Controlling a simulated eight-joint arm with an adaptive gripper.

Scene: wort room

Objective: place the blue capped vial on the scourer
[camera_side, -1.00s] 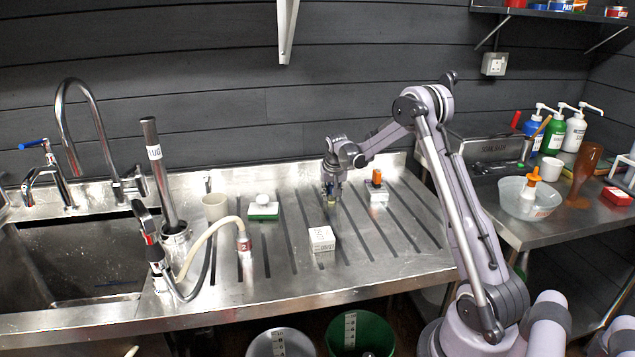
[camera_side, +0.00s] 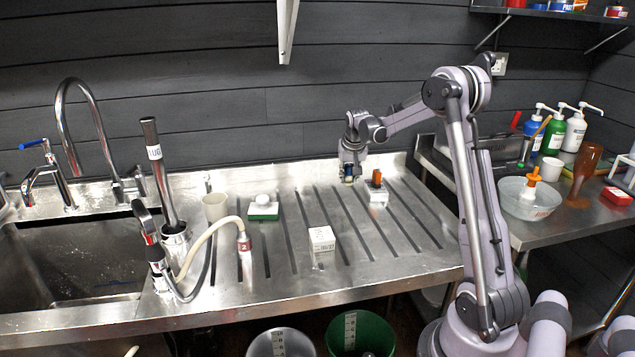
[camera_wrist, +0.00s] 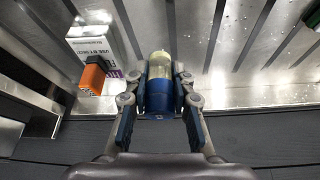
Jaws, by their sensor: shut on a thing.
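My gripper (camera_side: 349,180) is shut on the blue capped vial and holds it in the air over the back of the ribbed steel drainboard. In the wrist view the vial's blue cap (camera_wrist: 160,96) and pale yellowish body (camera_wrist: 160,66) sit between the two fingers of my gripper (camera_wrist: 160,88). In the side view the vial (camera_side: 348,178) is small and partly hidden by the fingers. The scourer (camera_side: 263,213), green with a white top, lies on the drainboard well left of my gripper. A small white rounded object (camera_side: 262,199) is on top of it.
Another white box (camera_side: 321,239) stands nearer the front. Drainboard between gripper and scourer is clear.

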